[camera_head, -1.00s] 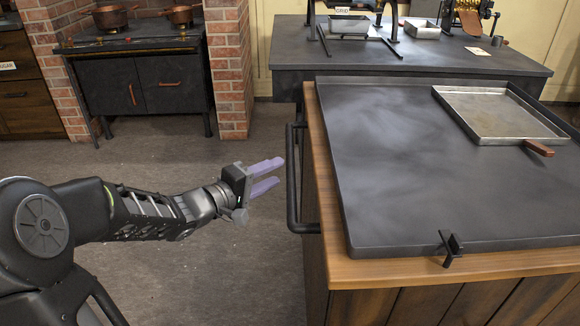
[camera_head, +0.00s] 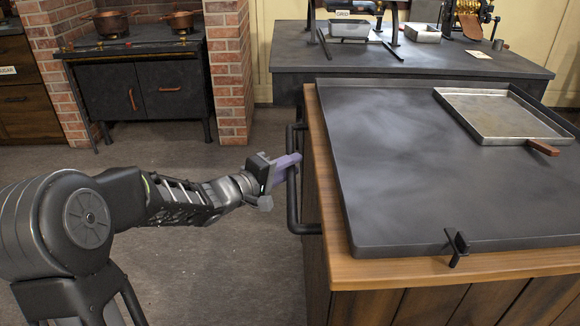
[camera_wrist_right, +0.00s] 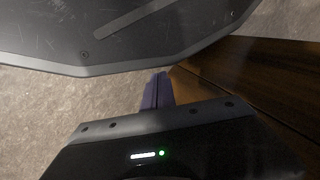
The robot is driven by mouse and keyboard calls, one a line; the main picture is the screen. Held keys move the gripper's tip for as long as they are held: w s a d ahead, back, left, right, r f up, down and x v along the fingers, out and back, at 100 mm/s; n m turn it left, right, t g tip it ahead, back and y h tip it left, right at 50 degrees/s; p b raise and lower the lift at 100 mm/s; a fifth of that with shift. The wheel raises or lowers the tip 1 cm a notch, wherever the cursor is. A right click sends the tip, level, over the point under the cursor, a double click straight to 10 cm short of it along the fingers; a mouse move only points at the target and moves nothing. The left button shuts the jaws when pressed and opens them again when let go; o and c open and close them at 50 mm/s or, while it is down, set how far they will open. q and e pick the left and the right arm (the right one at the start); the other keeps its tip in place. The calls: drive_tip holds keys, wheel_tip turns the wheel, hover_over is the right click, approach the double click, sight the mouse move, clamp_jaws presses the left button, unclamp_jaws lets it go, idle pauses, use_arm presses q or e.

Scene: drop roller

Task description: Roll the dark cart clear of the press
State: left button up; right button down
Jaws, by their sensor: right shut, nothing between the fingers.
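A cart-like counter with brown wooden sides (camera_head: 400,270) and a dark metal top (camera_head: 420,200) fills the right of the head view. A black bar handle (camera_head: 292,205) stands out from its left side. My left gripper (camera_head: 287,165), with purple fingers, is at the upper part of this handle, its tips overlapping the bar. Whether the fingers close on it cannot be told. My right gripper (camera_wrist_right: 156,88) shows only in the right wrist view, shut and empty, beside brown wood (camera_wrist_right: 240,75). No press can be made out for certain.
A shallow metal tray (camera_head: 500,115) with a wooden handle lies on the dark top. A dark table (camera_head: 400,63) with machines, including a brass-coloured roller device (camera_head: 468,20), stands behind. A stove (camera_head: 150,85) is at the back left. The floor (camera_head: 210,265) on the left is clear.

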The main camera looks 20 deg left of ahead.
use_arm(q)
clamp_jaws()
idle(1.0)
